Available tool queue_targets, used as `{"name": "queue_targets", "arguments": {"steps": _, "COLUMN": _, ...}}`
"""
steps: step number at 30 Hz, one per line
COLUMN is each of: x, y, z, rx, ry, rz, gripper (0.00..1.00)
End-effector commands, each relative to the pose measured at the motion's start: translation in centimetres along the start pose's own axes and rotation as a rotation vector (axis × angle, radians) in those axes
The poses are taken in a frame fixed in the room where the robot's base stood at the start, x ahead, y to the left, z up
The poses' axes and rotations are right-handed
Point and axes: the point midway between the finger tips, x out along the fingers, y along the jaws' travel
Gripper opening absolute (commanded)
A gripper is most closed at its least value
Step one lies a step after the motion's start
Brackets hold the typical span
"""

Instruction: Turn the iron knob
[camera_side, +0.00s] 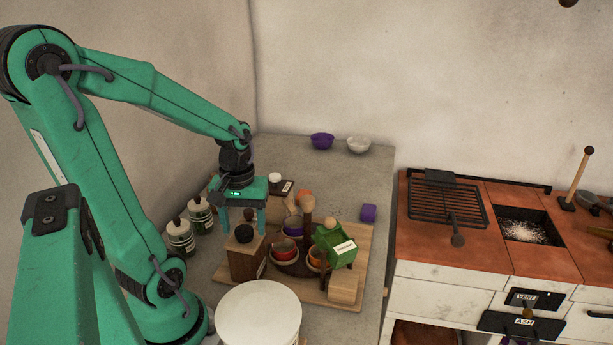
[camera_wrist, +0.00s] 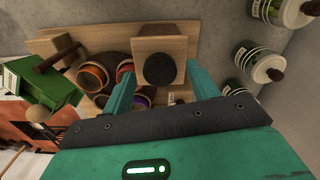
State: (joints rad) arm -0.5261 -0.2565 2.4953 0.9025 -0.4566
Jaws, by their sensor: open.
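A dark, round knob (camera_side: 244,232), which looks like the iron knob, sits on top of an upright wooden box (camera_side: 246,261). In the wrist view the knob (camera_wrist: 160,68) shows as a black disc on the box's pale end (camera_wrist: 174,45). My gripper (camera_side: 243,224) points down over the box, its two fingers apart. In the side view the fingertips are close to the knob's height, one on each side. In the wrist view the knob lies between and slightly beyond the fingers of my gripper (camera_wrist: 161,84). I cannot tell any contact.
Close by on the wooden board (camera_side: 368,240) are a round holder with several coloured cups (camera_side: 286,250), and a green box (camera_side: 335,247) with a wooden handle. A brick-topped stove (camera_side: 490,210) is right.

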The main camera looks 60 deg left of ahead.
Motion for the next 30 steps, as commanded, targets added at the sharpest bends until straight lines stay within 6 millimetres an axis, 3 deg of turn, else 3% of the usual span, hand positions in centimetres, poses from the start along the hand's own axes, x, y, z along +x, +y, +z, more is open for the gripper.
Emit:
{"name": "queue_targets", "arguments": {"steps": 9, "x": 0.25, "y": -0.01, "z": 0.03, "rx": 0.0, "ry": -0.001, "rz": 0.0, "gripper": 0.59}}
{"name": "queue_targets", "arguments": {"steps": 16, "x": 0.23, "y": -0.01, "z": 0.02, "rx": 0.0, "ry": 0.0, "rz": 0.0, "gripper": 0.16}}
{"name": "queue_targets", "arguments": {"steps": 17, "x": 0.23, "y": -0.01, "z": 0.02, "rx": 0.0, "ry": 0.0, "rz": 0.0, "gripper": 0.15}}
{"name": "queue_targets", "arguments": {"steps": 30, "x": 0.19, "y": 0.0, "z": 0.0, "rx": 0.065, "ry": 0.0, "rz": 0.0, "gripper": 0.15}}
